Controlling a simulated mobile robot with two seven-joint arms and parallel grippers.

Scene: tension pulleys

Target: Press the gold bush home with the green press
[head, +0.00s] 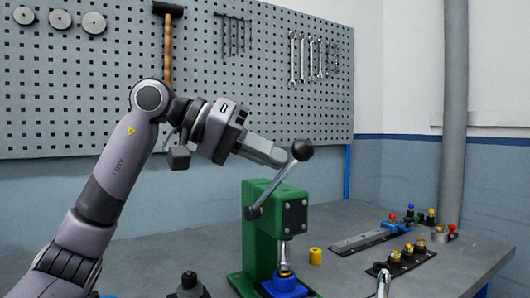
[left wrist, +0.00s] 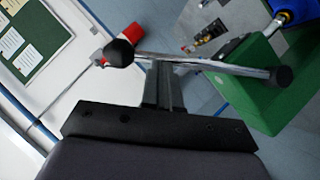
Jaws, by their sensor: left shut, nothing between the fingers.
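The green press (head: 262,230) stands on the bench in the head view. Its steel lever (head: 275,183) slants up to the right, with a black knob (head: 302,150) at its upper end. The ram (head: 284,253) points down onto a blue holder (head: 286,286). A small gold ring, seemingly the gold bush (head: 285,273), shows under the ram; its seating depth is unclear. My left gripper (head: 284,157) is shut and empty, right by the lever's upper end. In the left wrist view its fingers (left wrist: 163,68) meet or nearly meet the lever bar (left wrist: 205,65). My right gripper is not in view.
A yellow cylinder (head: 315,256) stands right of the press. Racks with gold-topped parts (head: 408,251) and coloured knobs (head: 410,213) lie farther right. A grey pipe (head: 454,120) rises behind. A pegboard (head: 260,70) with tools hangs on the wall. Bench space before the racks is mostly clear.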

